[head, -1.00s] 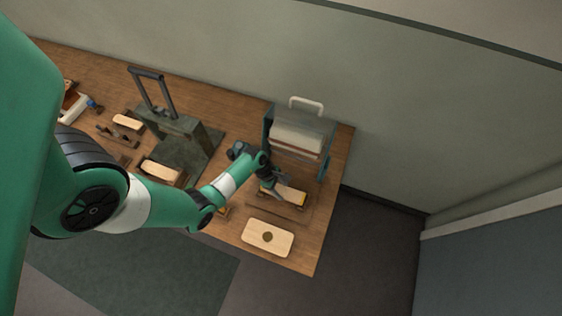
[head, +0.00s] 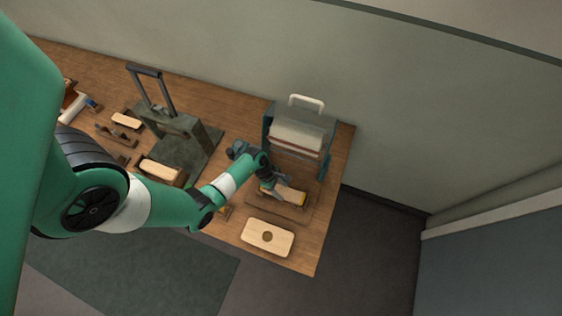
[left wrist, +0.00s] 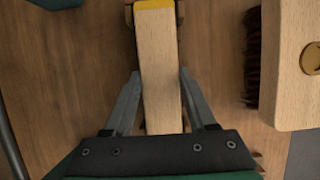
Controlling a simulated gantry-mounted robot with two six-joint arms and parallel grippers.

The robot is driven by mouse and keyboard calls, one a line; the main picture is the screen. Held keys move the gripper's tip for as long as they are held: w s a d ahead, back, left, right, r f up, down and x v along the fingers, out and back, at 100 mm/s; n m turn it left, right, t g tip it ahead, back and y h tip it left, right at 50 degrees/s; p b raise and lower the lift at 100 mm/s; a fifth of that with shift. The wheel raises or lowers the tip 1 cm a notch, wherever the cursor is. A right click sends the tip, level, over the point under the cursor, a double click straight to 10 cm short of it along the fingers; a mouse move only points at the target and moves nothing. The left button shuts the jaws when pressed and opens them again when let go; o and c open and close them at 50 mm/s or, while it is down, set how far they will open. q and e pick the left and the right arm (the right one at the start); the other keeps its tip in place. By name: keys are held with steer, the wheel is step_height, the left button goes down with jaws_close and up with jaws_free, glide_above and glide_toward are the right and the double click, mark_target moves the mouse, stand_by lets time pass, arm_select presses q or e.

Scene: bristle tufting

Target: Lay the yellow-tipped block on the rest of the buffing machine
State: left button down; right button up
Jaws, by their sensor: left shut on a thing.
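The yellow-tipped block (head: 291,194) is a pale wooden bar in front of the buffing machine (head: 297,138), which has a pale roller and a white top handle. My left gripper (head: 277,188) is shut on the block. In the left wrist view the fingers (left wrist: 160,74) flank the block (left wrist: 160,60), with its yellow tip at the top edge between small brown pieces. The block lies over a brown wooden tray-like piece (head: 283,212); I cannot tell whether it touches it, or whether this is the rest. My right gripper is not in view.
A pale wooden plate with a round dark spot (head: 267,237) lies near the table's front right corner. A dark press with a tall handle (head: 178,132) stands to the left. The wrist view shows a bristled wooden piece (left wrist: 296,60) close on the right.

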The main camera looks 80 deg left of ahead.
arm_select(q)
steer(key=shift+f, duration=0.3)
steer(key=shift+c, duration=0.6)
jaws_free()
steer(key=shift+o, duration=0.6)
steer(key=p+v, duration=0.8)
